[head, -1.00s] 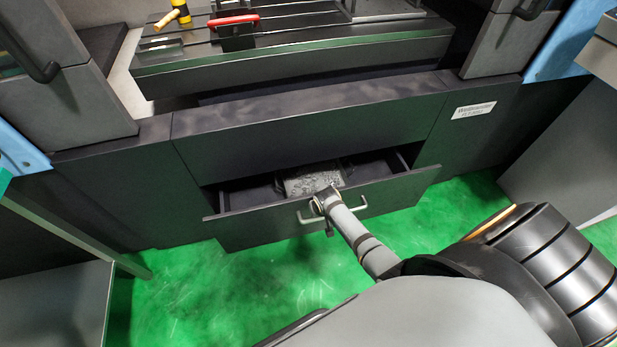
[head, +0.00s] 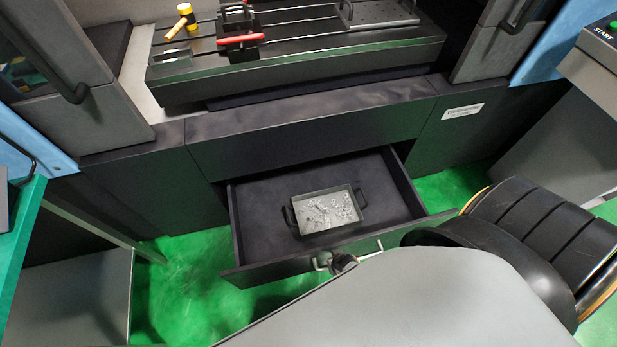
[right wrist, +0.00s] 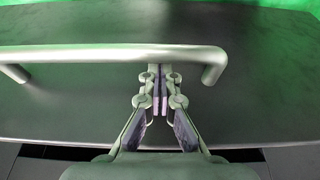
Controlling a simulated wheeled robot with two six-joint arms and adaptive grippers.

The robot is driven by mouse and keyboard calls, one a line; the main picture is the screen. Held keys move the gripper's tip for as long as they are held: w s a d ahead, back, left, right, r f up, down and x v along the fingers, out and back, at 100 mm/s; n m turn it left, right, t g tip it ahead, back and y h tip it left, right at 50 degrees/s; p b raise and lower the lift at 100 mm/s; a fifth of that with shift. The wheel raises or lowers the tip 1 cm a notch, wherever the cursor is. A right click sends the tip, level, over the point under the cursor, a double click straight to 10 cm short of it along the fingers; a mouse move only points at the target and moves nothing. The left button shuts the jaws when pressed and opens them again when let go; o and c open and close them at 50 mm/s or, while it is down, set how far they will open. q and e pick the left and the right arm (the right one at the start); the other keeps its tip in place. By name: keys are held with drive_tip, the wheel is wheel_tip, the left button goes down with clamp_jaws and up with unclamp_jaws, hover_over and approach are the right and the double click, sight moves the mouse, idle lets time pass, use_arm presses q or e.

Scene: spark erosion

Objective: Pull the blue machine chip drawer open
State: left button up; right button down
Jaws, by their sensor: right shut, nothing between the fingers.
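The chip drawer (head: 290,263) is dark grey and stands well out of the machine base in the head view. Its front also fills much of the right wrist view (right wrist: 80,100). A pale bar handle (head: 322,263) runs along the drawer front; it crosses the right wrist view (right wrist: 90,55). My right gripper (head: 343,262) is at the handle, mostly hidden by my arm. In the right wrist view its fingers (right wrist: 160,80) are shut together with their tips at the bar, nothing gripped between them. My left gripper is not in view.
A grey tray (head: 298,222) of metal chips sits inside the drawer. The machine base (head: 310,137) is behind it, with a worktable above carrying a hammer (head: 183,18). Green floor (head: 190,270) is free left of the drawer. A control panel (head: 592,65) stands right.

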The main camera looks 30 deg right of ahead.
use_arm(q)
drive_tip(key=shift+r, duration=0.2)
use_arm(e)
drive_tip(key=shift+s+a, duration=0.15)
drive_tip(key=shift+s, duration=0.55)
